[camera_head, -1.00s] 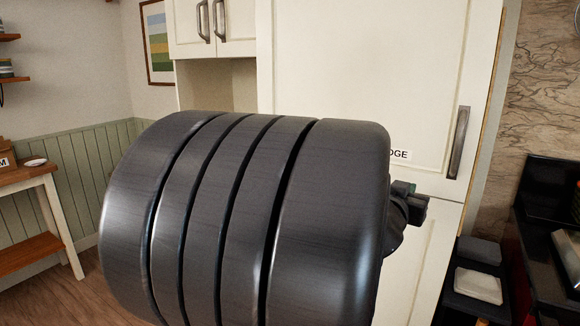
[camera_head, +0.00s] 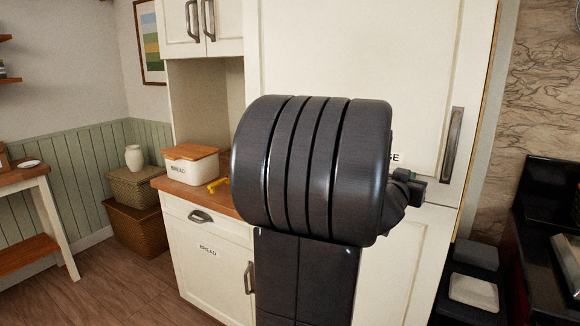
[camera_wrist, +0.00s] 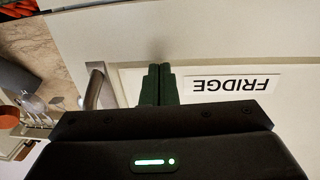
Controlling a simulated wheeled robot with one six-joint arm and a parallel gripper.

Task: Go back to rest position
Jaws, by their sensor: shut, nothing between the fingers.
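My gripper (camera_wrist: 159,84) shows in the wrist view with its two dark green fingers together and nothing between them. It faces the cream fridge door (camera_wrist: 220,60), close to the FRIDGE label (camera_wrist: 232,84), which appears upside down there. I cannot tell whether the fingertips touch the door. In the head view my dark arm covers the middle, and only part of the gripper end (camera_head: 408,186) shows at its right, in front of the fridge (camera_head: 420,60).
The fridge handle (camera_head: 453,145) is right of my arm. Wicker baskets (camera_head: 135,225) and a wooden side table (camera_head: 30,178) stand further left. Floor (camera_head: 130,285) is clear in front.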

